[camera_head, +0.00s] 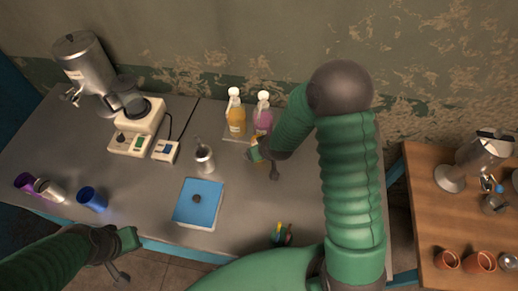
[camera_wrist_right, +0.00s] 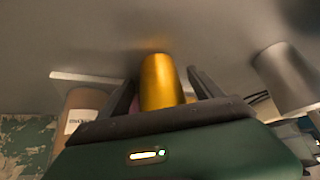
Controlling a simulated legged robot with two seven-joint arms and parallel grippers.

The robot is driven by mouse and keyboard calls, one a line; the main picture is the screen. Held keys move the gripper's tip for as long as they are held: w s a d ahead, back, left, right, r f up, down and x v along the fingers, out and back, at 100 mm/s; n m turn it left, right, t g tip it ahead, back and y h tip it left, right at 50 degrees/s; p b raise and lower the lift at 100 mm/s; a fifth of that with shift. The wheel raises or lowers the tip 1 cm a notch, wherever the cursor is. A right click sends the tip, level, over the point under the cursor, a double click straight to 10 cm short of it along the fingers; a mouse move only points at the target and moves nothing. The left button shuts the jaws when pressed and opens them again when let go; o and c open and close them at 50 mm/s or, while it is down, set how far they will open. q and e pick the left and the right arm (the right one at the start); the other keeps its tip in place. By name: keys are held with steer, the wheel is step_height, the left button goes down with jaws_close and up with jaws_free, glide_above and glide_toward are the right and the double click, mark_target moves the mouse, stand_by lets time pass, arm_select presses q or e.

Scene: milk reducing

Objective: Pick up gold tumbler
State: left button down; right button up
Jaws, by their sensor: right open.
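The gold tumbler (camera_wrist_right: 161,92) stands between the two spread fingers of my right gripper (camera_wrist_right: 162,77) in the right wrist view. The fingers are open on either side of it, and I cannot tell whether either touches it. In the head view my right gripper (camera_head: 264,160) is over the table in front of two bottles, and the tumbler is mostly hidden by the arm there. My left gripper (camera_head: 124,256) is at the table's front edge, far from the tumbler; its finger opening is unclear.
An orange bottle (camera_head: 236,116) and a pink bottle (camera_head: 262,112) stand on a tray behind my right gripper. A metal cup (camera_head: 205,159) is to its left, near a blue box (camera_head: 198,203). Purple, silver and blue cups (camera_head: 92,199) are at the left. A wooden table (camera_head: 425,205) is at right.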

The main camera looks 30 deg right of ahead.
steer(key=shift+a, duration=0.1)
steer(key=shift+c, duration=0.4)
steer(key=c, duration=1)
jaws_close()
steer(key=shift+r, duration=0.15)
